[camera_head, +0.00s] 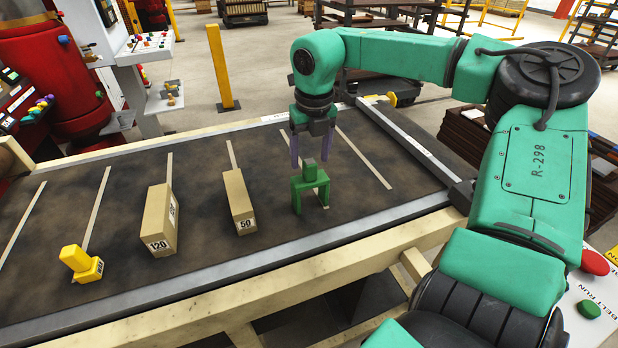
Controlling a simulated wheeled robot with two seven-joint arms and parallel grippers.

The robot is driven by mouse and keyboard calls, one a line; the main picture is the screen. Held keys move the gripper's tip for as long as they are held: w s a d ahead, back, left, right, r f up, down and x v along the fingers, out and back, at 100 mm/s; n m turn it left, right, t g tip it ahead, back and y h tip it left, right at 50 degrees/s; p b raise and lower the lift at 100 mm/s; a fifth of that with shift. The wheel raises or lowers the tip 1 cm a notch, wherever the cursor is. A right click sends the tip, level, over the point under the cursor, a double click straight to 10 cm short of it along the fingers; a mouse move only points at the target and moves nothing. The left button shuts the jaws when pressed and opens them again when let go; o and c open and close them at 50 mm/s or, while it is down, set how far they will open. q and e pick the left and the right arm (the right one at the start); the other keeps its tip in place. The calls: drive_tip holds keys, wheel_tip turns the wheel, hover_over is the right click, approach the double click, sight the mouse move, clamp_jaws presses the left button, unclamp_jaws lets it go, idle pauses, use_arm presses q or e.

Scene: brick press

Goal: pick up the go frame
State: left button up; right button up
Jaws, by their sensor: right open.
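The green go frame (298,195), an arch on two legs with a small knob on top, stands upright on the dark belt table, right of the middle. My right gripper (311,162) points down over it with its two purple fingers spread apart. The fingertips are near the height of the knob, one to each side. I see no contact, and the exact depth between the fingers and the knob cannot be told. My left gripper is not in view.
On the dark table (120,290) stand a yellow stepped block (78,260), a tan block marked 120 (158,222) and a tan block marked 50 (239,205). White lines cross the belt. Metal rails edge it. A red button (594,262) and green button (588,309) sit at lower right.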

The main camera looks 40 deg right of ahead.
sight(310, 185)
drive_tip(key=shift+a+f, duration=0.1)
drive_tip(key=shift+f, duration=1.15)
clamp_jaws()
idle(0.4)
